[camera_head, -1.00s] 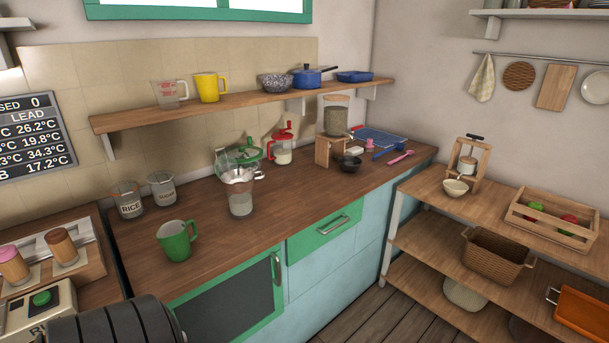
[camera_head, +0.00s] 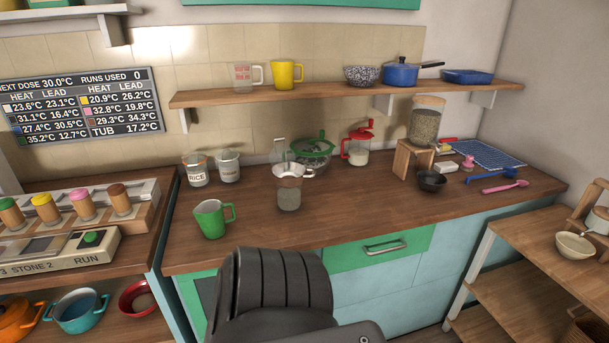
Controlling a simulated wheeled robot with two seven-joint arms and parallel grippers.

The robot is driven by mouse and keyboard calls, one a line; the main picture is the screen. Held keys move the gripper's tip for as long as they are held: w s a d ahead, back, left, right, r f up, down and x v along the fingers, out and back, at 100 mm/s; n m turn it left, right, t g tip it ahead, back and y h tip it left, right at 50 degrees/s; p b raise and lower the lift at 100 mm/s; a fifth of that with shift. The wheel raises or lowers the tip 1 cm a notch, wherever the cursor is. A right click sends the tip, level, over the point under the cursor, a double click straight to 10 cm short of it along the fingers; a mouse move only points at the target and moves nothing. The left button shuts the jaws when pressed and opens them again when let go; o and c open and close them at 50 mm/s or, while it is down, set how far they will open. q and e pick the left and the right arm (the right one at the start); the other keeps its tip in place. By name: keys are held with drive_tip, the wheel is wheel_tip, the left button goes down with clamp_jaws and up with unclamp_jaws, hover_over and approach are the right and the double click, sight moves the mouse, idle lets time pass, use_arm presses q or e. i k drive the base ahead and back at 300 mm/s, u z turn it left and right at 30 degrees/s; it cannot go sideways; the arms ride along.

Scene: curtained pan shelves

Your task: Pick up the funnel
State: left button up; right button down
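In the head view, a pale, wide-mouthed piece with a small side tab, which looks like the funnel (camera_head: 293,171), sits on top of a clear jar (camera_head: 289,197) on the wooden counter. The jar stands upright and has greyish contents in its lower part. The funnel's lower end is hard to make out through the jar. A dark ribbed part of my own arm rises at the bottom centre, in front of the counter. Neither gripper shows.
A green pitcher (camera_head: 210,219) stands left of the jar. A wall shelf (camera_head: 340,95) overhangs the back. The counter front is mostly clear.

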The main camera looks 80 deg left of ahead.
sight(285, 174)
drive_tip(key=u, duration=0.5)
drive_tip(key=i, duration=0.8)
drive_tip(key=u, duration=0.8)
